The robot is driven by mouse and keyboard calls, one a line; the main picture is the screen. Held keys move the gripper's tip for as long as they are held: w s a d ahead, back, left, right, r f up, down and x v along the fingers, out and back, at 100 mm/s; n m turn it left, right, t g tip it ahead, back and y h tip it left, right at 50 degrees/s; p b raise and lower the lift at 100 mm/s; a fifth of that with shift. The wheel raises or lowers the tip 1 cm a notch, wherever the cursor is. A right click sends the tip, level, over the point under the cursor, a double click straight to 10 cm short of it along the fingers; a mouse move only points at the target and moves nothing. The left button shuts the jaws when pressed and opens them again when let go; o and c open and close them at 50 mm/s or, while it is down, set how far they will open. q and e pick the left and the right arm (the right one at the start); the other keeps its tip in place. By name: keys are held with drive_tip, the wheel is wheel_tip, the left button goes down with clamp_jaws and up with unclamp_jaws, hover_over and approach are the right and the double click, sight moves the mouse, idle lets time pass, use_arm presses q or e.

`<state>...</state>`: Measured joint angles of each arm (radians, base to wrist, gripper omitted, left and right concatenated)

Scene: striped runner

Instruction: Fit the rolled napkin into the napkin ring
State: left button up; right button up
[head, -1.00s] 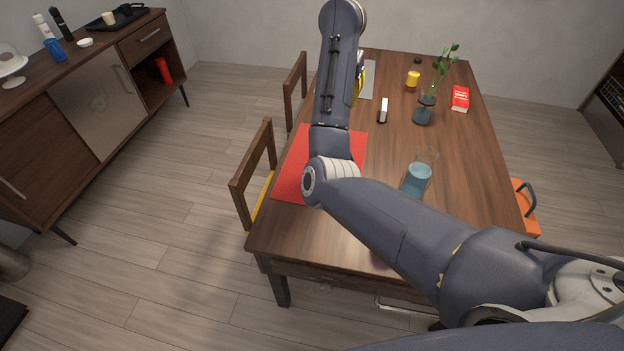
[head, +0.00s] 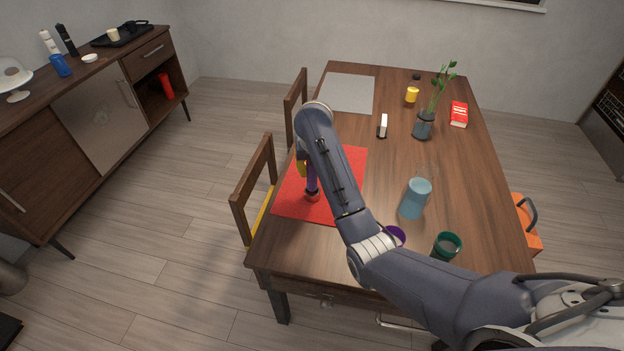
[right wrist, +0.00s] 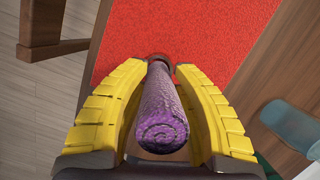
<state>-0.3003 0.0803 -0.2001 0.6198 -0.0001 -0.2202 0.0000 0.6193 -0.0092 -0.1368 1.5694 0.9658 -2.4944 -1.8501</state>
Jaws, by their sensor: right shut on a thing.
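The rolled napkin (right wrist: 162,110) is a purple patterned roll, its spiral end facing the right wrist camera. My right gripper (head: 303,168) is shut on it above the red placemat (head: 345,170), with a yellow finger on each side in the right wrist view. The napkin (head: 311,180) stands roughly upright in the head view. The reddish-brown napkin ring (head: 313,197) is at its lower end on the placemat, and its rim shows behind the napkin's far end in the right wrist view. I cannot tell whether the napkin's end is inside the ring. My left gripper is out of view.
A glass jug of blue liquid (head: 415,200), a green cup (head: 446,246) and a purple cup (head: 396,235) stand right of my arm. A plant vase (head: 423,127), red book (head: 459,114) and grey placemat (head: 350,93) are farther back. Chairs (head: 252,185) line the left edge.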

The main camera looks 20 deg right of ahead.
sight(312, 178)
drive_tip(key=shift+f, duration=1.95)
drive_tip(key=shift+f, duration=0.25)
drive_tip(key=o, duration=1.1)
drive_tip(key=shift+c, duration=0.2)
drive_tip(key=shift+r, duration=0.1)
